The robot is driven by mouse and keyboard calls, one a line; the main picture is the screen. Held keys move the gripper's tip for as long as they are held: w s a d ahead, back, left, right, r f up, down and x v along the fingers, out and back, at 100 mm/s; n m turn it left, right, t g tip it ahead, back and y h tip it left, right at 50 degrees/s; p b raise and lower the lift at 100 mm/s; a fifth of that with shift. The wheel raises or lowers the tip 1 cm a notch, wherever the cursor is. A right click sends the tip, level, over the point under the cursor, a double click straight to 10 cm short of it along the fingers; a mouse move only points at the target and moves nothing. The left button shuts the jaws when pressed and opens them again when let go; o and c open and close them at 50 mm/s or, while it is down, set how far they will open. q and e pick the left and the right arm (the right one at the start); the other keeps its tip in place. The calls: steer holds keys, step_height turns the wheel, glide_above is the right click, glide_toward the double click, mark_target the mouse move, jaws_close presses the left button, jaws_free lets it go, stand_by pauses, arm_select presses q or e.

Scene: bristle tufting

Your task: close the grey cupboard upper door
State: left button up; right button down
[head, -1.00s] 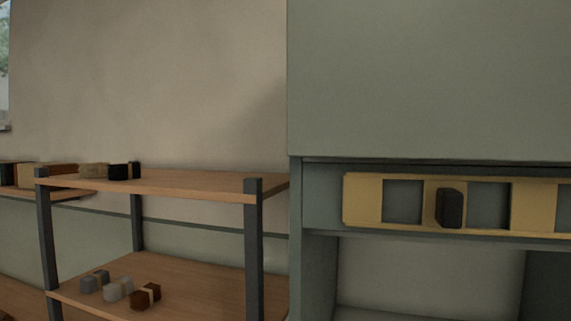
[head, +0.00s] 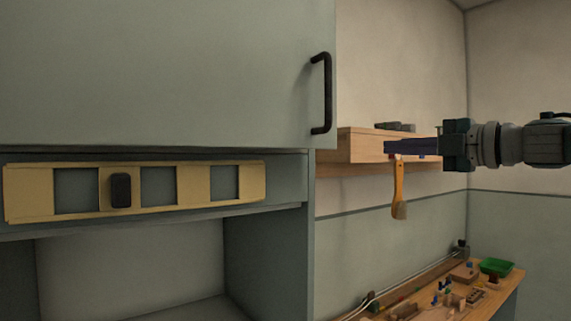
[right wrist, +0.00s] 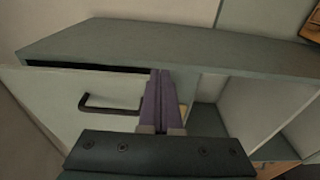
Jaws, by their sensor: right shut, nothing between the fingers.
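The grey cupboard upper door (head: 170,75) fills the upper left of the head view, with a black bar handle (head: 322,93) near its right edge. In the right wrist view the door (right wrist: 50,105) and its handle (right wrist: 105,105) show, with a dark gap under the cupboard top (right wrist: 130,45), so the door looks ajar. My right gripper (head: 388,147) is shut and empty, right of the door and handle in the head view. In the wrist view its purple fingers (right wrist: 157,98) overlap the door's edge; I cannot tell if they touch it. My left gripper is out of view.
A yellow slotted rail (head: 147,190) with a black knob sits below the door. A wooden shelf (head: 370,150) is on the wall behind the gripper, with a brush (head: 398,190) hanging there. A cluttered bench (head: 505,287) holds a green tray (head: 496,267).

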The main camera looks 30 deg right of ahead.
steer(key=d, duration=0.4)
steer(key=s+a+p, duration=0.1)
steer(key=a+p, duration=0.5)
steer(key=a, duration=0.3)
steer(key=s+a+r+m+h+p, duration=0.2)
steer(key=s+a+r+h+p, duration=0.15)
steer(key=s, duration=0.35)
steer(key=w+p, duration=0.4)
steer(key=w, duration=1)
steer(key=shift+a+r, duration=0.35)
steer(key=shift+r, duration=0.05)
